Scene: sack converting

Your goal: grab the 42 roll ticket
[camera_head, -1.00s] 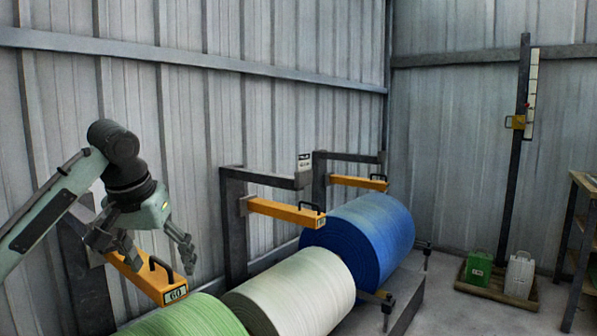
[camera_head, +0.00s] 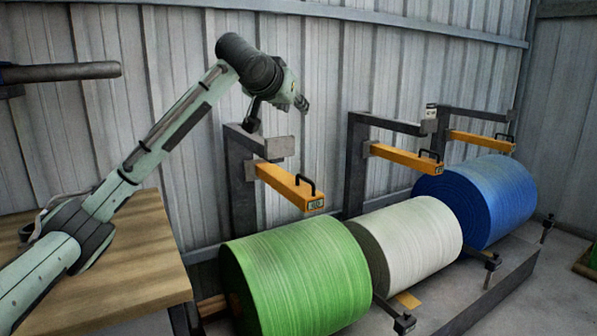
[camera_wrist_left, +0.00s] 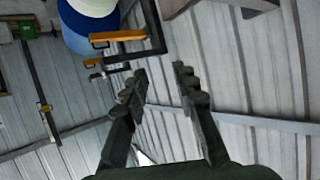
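No number 42 is readable in any view. A small white ticket-like plate (camera_head: 431,110) with dark marks is at the end of the middle bracket, above the white roll (camera_head: 412,240). The green roll (camera_head: 300,275) is nearest and the blue roll (camera_head: 478,200) farthest. The orange bar (camera_head: 290,186) above the green roll has a small label (camera_head: 316,205) at its end, too small to read surely. My left gripper (camera_head: 280,105) is above the near bracket, apart from it. In the left wrist view its fingers (camera_wrist_left: 161,78) are spread and empty. My right gripper is out of view.
Grey steel brackets (camera_head: 358,165) and orange bars stick out over the rolls. The corrugated wall (camera_head: 330,75) is close behind. A wooden table (camera_head: 125,250) stands at the left front. Grey floor (camera_head: 555,260) is free at the right.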

